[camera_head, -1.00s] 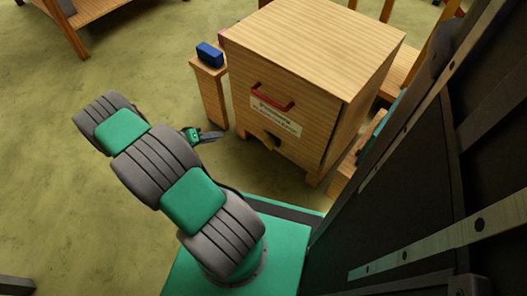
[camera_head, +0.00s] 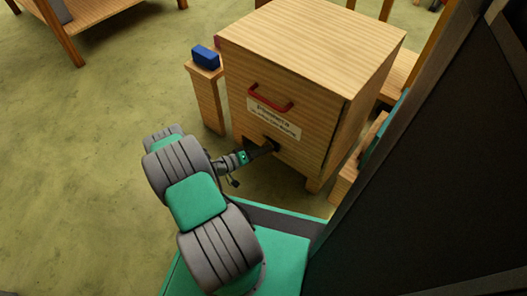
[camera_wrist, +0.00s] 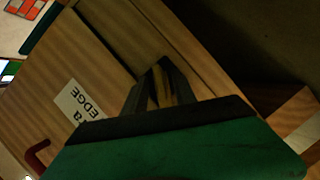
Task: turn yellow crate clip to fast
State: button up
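The wooden crate (camera_head: 300,75) stands upright, with a red handle (camera_head: 270,99) and a white label (camera_head: 272,118) on its front; the crate front (camera_wrist: 60,75) also shows in the wrist view. My gripper (camera_head: 272,147) is at the crate front just below the label. In the wrist view a small, dark yellow piece, apparently the yellow clip (camera_wrist: 167,92), shows between the two dark fingers of my gripper (camera_wrist: 163,68). The fingers hide much of it, so its setting does not show. I cannot tell whether the fingers press on it. The head view hides the clip behind my gripper.
A blue block (camera_head: 206,57) rests on a narrow wooden post (camera_head: 206,100) left of the crate. Wooden furniture (camera_head: 85,20) stands at the upper left. A large dark panel (camera_head: 430,190) fills the right side. The greenish floor (camera_head: 80,170) at left is clear.

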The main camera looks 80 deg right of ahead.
grip_shut()
jog(key=shift+r+m+p, duration=0.15)
jog(key=shift+m+p, duration=0.15)
dwell(0.5)
jog(key=shift+s+a+m+t+h+p, duration=0.1)
jog(key=shift+s+m+t+h+p, duration=0.1)
jog(key=shift+m+t+p, duration=1.35)
jog(key=shift+s+m+t+h+p, duration=0.15)
jog(key=shift+m+t+p, duration=0.3)
jog(key=shift+m+t, duration=1.25)
jog(key=shift+m+g, duration=0.55)
jog(key=shift+m, duration=0.2)
